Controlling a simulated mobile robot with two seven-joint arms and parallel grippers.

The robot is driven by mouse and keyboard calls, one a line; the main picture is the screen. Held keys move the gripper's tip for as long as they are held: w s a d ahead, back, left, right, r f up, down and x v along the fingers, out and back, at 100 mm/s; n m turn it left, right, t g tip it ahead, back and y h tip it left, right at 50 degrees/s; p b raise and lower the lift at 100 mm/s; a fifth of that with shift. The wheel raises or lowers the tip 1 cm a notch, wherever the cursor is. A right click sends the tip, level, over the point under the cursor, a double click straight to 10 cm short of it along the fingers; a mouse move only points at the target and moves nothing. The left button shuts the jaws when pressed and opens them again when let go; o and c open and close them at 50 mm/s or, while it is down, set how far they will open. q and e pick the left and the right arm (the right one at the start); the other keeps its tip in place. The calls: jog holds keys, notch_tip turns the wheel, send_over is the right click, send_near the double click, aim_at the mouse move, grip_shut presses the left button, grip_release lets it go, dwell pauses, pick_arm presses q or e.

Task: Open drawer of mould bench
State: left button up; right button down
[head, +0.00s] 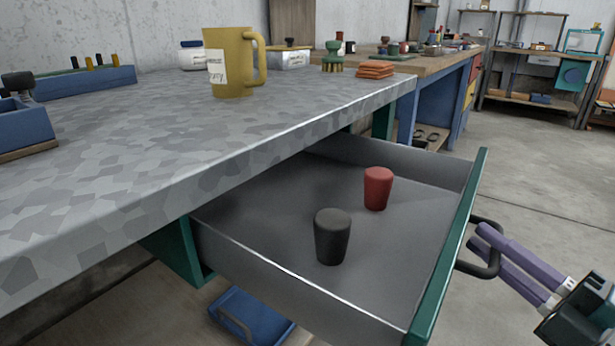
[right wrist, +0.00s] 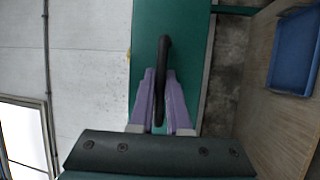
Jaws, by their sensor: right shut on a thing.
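The drawer (head: 285,285) of the mould bench (head: 130,170) stands well out from under the grey speckled top. It has grey walls and a green front (head: 447,250). A black cup-shaped piece (head: 332,237) and a red one (head: 378,188) stand upright inside. My right gripper (head: 486,248) has its purple fingers shut on the dark drawer handle (head: 483,268). In the right wrist view the fingers (right wrist: 160,100) lie on both sides of the handle (right wrist: 163,60), in front of the green drawer front. My left gripper is not in view.
A yellow jug (head: 230,62) stands on the bench top. A blue tray (head: 250,315) lies on the shelf below the drawer. A wooden-topped bench (head: 440,65) stands behind. The concrete floor (head: 540,170) to the right is clear.

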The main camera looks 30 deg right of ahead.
jog(key=shift+s+d, duration=0.25)
jog(key=shift+s, duration=0.3)
jog(key=shift+s+d, duration=0.2)
jog(key=shift+s, duration=0.35)
jog(key=c, duration=1.2)
grip_release()
jog(key=shift+o, duration=0.2)
jog(key=shift+s, duration=0.1)
jog(key=s+f, duration=0.1)
jog(key=s, duration=0.8)
jog(key=shift+s+f+b, duration=0.3)
jog(key=shift+s+b, duration=0.05)
jog(key=shift+b, duration=0.1)
